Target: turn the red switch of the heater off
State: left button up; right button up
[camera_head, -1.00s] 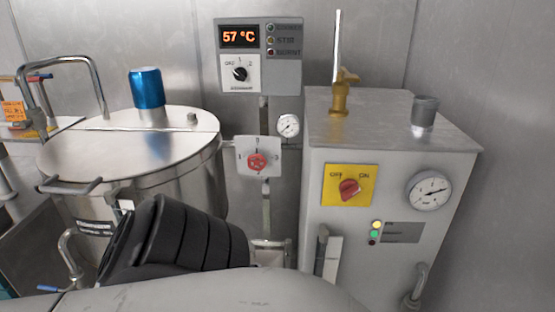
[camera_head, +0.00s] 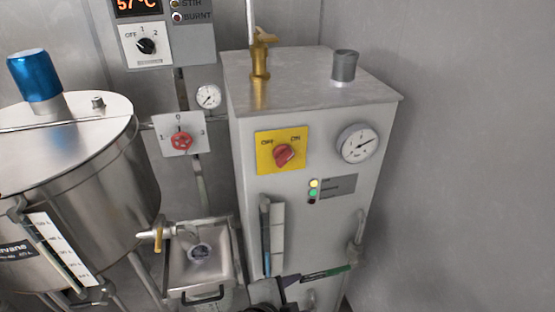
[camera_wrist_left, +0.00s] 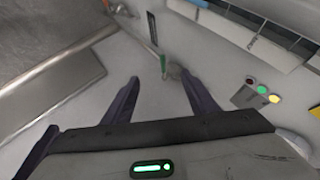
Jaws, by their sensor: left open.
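The heater (camera_head: 310,110) is a pale grey metal box on the right in the head view. On its front, a yellow plate (camera_head: 264,162) carries the red switch (camera_head: 283,155), between the words OFF and ON. The switch's handle appears to slant up towards ON. Dark parts of my left gripper show low in the head view, below the switch and near the heater's front. In the left wrist view my left gripper (camera_wrist_left: 160,76) is open, with nothing between its two dark fingers. The red switch is not in that view. My right gripper is not in view.
A round gauge (camera_head: 357,143) sits right of the switch, with small lamps (camera_head: 314,190) below. A vertical sight glass (camera_head: 266,240) stands out from the heater's front. A steel kettle (camera_head: 90,165) and a tray (camera_head: 186,275) are to the left. A pipe (camera_head: 355,240) is on the right.

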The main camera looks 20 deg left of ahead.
pick_arm(q)
jog(key=w+r+m+t+y, duration=0.1)
jog(key=w+r+m, duration=0.15)
jog(key=r, duration=0.35)
jog(key=w+r+m+t+y, duration=0.1)
jog(key=w+r+m, duration=0.15)
jog(key=r, duration=0.35)
jog(key=m+t+y, duration=0.3)
jog(key=m+y, duration=0.2)
send_near(286, 161)
jog(key=p+x, duration=0.1)
jog(key=x, duration=0.8)
jog(key=shift+c, duration=0.3)
jog(key=c, duration=1)
